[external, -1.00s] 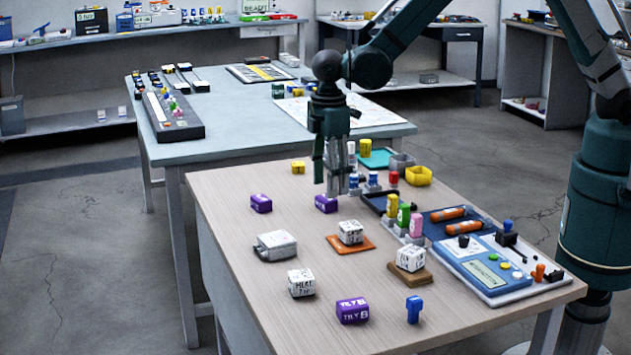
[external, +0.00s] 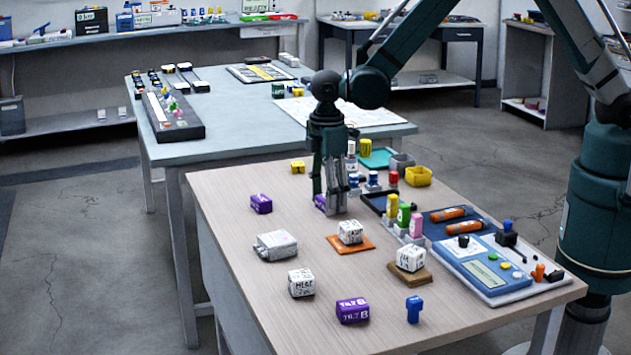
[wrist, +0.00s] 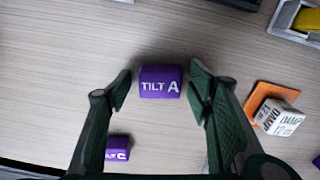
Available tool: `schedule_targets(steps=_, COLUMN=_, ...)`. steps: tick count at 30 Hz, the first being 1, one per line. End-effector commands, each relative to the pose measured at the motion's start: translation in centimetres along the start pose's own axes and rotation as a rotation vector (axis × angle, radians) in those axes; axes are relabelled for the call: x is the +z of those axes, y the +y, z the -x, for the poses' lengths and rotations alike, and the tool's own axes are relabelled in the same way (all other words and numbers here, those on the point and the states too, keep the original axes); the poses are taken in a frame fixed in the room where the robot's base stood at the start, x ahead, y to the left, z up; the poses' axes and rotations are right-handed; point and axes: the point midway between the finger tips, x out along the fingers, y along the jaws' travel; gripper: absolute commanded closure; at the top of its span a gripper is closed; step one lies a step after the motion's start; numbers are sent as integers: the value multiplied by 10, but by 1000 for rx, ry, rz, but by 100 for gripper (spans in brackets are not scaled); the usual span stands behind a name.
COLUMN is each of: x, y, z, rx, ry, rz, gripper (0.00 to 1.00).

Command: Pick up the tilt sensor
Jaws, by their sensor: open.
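A purple block marked TILT A (wrist: 160,88) sits on the wooden table between my gripper's two fingers in the wrist view. In the external view most of this purple block (external: 319,202) is hidden behind the fingers. My gripper (external: 330,207) is open and low at the table, with a finger on each side of the block and small gaps visible in the wrist view. A second purple block (external: 261,204), ending in C in the wrist view (wrist: 118,148), lies to the left. A third, marked TILT B (external: 352,311), lies near the front.
A white cube on an orange pad (external: 350,245), a grey-white block (external: 276,245) and a white cube (external: 301,283) stand nearby. Coloured bottles (external: 404,215) and a dark tray (external: 376,202) are close on the right. The table's left side is fairly clear.

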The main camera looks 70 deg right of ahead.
Motion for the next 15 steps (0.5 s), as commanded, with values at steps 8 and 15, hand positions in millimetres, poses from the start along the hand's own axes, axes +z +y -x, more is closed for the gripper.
schedule_targets(steps=8, x=0, y=0, z=0, rx=0, ry=0, rz=0, gripper=62)
schedule_targets(steps=15, x=0, y=0, z=0, rx=0, ry=0, rz=0, gripper=80)
